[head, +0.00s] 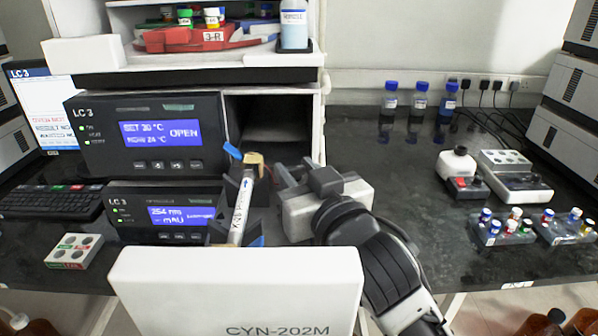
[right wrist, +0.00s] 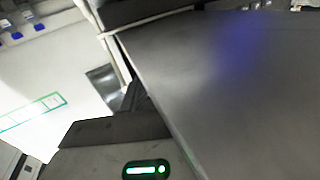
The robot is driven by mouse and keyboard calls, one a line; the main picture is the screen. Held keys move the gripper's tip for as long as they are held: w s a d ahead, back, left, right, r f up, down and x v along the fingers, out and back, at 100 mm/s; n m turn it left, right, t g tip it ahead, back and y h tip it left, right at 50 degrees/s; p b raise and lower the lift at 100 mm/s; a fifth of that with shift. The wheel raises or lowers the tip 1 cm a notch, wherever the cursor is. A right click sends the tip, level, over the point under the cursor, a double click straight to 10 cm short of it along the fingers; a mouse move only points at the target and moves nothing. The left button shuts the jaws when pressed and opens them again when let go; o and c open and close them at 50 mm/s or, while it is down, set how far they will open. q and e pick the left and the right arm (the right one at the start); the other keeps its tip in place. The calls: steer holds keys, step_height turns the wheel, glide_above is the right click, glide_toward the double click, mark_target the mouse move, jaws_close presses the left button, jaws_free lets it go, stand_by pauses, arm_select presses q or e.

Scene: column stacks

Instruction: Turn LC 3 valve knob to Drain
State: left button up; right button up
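The LC 3 stack stands at left centre in the head view: an upper unit (head: 95,150) whose screen reads OPEN, and a lower unit (head: 125,215) with a blue screen. I cannot make out a valve knob or a Drain mark on it. A pale labelled column (head: 240,212) with a tan end (head: 253,159) stands slightly tilted beside the units. My right gripper (head: 281,179) is just right of the column, in front of the open dark compartment (head: 270,125). Whether its fingers touch anything is unclear. My left gripper is not in view.
A small box with round holes (head: 75,239) lies at left near the keyboard (head: 50,203). In the right wrist view a large grey panel (right wrist: 230,95) is very close.

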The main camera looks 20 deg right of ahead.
steer(key=shift+d+r+n+y+p, duration=0.1)
steer(key=shift+r+n+y+p, duration=0.05)
steer(key=shift+n+y+p, duration=0.6)
steer(key=shift+d+n+y+p, duration=0.1)
steer(key=shift+n+y+p, duration=0.15)
steer(key=shift+y+p, duration=0.35)
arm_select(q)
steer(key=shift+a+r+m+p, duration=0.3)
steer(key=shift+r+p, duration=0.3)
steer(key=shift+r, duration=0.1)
arm_select(e)
steer(key=shift+w+d+n+g+y, duration=0.1)
steer(key=shift+n+g+y, duration=1.1)
steer(key=shift+y, duration=0.85)
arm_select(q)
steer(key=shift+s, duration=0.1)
arm_select(e)
steer(key=o, duration=1)
